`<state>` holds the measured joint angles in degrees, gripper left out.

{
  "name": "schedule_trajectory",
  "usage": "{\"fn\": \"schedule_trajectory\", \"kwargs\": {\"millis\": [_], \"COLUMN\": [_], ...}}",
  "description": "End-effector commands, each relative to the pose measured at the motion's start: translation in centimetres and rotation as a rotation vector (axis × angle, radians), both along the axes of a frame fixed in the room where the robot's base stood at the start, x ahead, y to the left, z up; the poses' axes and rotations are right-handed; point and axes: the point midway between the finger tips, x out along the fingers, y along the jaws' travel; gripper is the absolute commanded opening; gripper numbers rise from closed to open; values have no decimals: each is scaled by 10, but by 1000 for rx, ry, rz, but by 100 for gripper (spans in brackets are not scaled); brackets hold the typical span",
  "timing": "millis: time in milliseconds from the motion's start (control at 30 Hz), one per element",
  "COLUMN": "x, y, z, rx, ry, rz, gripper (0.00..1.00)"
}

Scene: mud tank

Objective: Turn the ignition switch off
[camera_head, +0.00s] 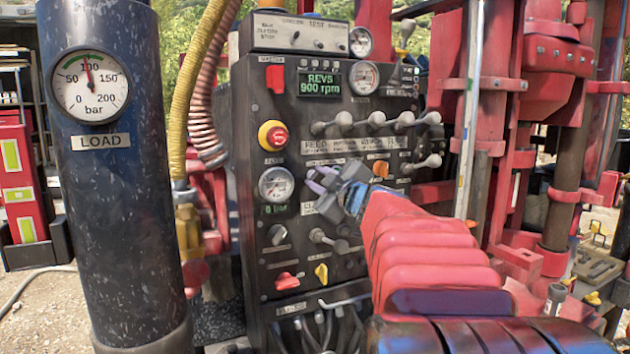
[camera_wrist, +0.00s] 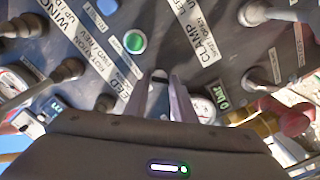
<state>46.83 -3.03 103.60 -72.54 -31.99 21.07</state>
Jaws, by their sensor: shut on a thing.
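The black control panel (camera_head: 262,130) stands upright in the middle of the head view. My gripper (camera_head: 318,181) reaches its face from the right, left of the orange knob and above the CLAMP label. In the wrist view my gripper (camera_wrist: 165,82) points at the panel, its two pale fingers close together. A small dark part (camera_wrist: 158,78) shows between the fingertips, and they are shut on it. I see no readable ignition label, and the fingers hide much of this part, so I cannot tell if it is the ignition switch. The display (camera_head: 319,84) reads REVS 900 rpm.
A red emergency button (camera_head: 273,135) and a pressure gauge (camera_head: 276,183) sit left of my gripper. Grey levers (camera_head: 375,120) lie above it. Red and yellow knobs are below. A green button (camera_wrist: 133,42) is near the fingers. A dark LOAD column (camera_head: 112,200) stands at left.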

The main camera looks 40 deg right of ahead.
Motion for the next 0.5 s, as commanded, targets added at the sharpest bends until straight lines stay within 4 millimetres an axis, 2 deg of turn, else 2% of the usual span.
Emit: {"fn": "schedule_trajectory", "kwargs": {"millis": [500], "x": [1], "y": [2], "z": [-2], "rx": [-458], "ry": [137], "rz": [4], "gripper": [1]}}
